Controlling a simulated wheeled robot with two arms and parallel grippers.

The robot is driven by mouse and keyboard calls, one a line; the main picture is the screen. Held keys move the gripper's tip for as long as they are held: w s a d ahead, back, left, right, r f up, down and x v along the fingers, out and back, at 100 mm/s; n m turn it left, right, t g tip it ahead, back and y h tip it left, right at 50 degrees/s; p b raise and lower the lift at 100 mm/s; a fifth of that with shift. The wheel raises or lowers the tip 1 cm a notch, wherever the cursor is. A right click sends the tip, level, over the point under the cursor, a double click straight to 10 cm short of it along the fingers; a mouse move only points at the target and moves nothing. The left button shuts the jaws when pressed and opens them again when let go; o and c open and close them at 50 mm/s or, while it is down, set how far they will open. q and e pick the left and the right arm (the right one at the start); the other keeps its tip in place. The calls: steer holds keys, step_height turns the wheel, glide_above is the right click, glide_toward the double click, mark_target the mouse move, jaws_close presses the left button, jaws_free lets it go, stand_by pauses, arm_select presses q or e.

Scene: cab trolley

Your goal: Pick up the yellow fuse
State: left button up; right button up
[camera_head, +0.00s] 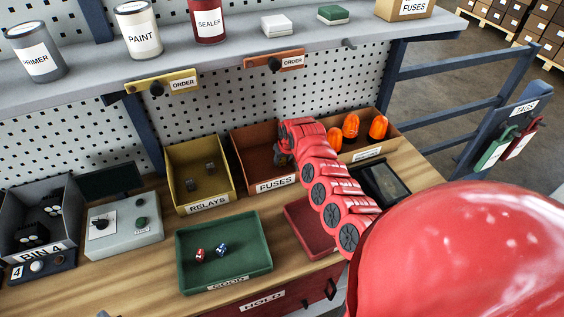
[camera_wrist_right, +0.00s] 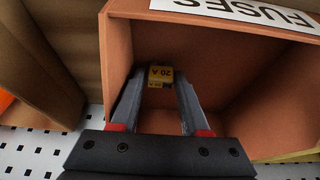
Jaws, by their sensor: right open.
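The yellow fuse (camera_wrist_right: 161,77), marked 20 A, lies inside the orange-brown FUSES bin (camera_head: 242,153). In the right wrist view it sits between the tips of my right gripper (camera_wrist_right: 160,88), whose fingers are apart on either side of it. I cannot tell whether either finger touches it. In the head view my right gripper (camera_head: 283,158) reaches down into the FUSES bin, whose inner wall also shows in the right wrist view (camera_wrist_right: 240,75). The fuse is hidden there by the bin and my arm. My left gripper does not show.
The yellow RELAYS bin (camera_head: 205,203) stands left of the FUSES bin, and a bin with orange domes (camera_head: 378,127) stands right. A green tray (camera_head: 262,240) with small parts lies in front. The shelf (camera_head: 230,65) overhangs behind.

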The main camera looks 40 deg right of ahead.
jaws_close()
stand_by(0.3)
